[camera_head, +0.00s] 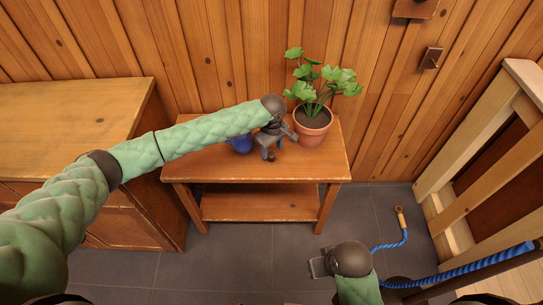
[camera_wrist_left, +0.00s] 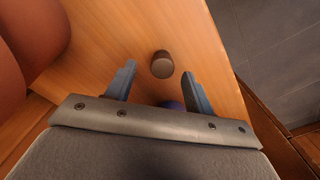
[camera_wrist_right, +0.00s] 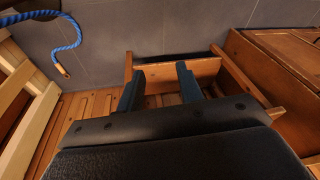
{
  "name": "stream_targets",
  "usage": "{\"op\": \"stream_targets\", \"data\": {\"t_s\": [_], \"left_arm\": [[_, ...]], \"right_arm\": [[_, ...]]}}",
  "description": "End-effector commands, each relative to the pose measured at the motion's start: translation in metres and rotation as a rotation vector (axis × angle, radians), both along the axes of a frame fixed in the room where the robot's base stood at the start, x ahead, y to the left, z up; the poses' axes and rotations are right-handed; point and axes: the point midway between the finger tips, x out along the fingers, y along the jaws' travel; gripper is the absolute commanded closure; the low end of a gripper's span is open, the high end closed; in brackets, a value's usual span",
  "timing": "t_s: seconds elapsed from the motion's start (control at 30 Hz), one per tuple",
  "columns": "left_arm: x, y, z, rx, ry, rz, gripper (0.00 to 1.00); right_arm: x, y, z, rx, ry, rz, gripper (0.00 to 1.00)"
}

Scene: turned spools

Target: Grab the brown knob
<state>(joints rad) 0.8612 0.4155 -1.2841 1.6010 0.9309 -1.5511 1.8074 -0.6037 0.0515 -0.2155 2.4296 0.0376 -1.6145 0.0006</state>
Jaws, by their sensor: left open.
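The brown knob (camera_wrist_left: 162,65) is a small dark brown cylinder on the wooden table top. In the left wrist view it sits just beyond my left gripper (camera_wrist_left: 156,88), between the lines of its two fingers and nearer the right one. The fingers are apart with nothing held between them. In the head view my left gripper (camera_head: 276,143) is over the small table, and I cannot clearly tell the knob from the fingers there. My right gripper (camera_head: 318,264) is low, in front of the table; its fingers (camera_wrist_right: 159,86) are apart and empty in the right wrist view.
A potted plant (camera_head: 312,124) stands close to the right of my left gripper. A round blue thing (camera_head: 242,144) is to its left, partly hidden. A wooden cabinet (camera_head: 75,110) is left of the small table (camera_head: 320,168).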

Motion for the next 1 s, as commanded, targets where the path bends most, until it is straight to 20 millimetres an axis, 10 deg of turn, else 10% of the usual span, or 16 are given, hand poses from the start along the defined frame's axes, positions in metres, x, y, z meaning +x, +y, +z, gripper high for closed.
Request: {"op": "stream_targets", "data": {"t_s": [0.53,0.8,1.0], "left_arm": [[-0.002,0.002,-0.035,0.000,0.000,0.000,0.47],[-0.002,0.002,-0.034,0.000,0.000,-0.001,0.94],[-0.002,0.002,-0.034,0.000,0.000,-0.001,0.94]], "right_arm": [[-0.007,-0.015,0.014,-0.030,0.035,-0.018,0.64],[-0.007,-0.011,0.015,-0.020,0.033,-0.018,0.64],[-0.007,-0.012,0.014,-0.024,0.033,-0.016,0.64]]}}
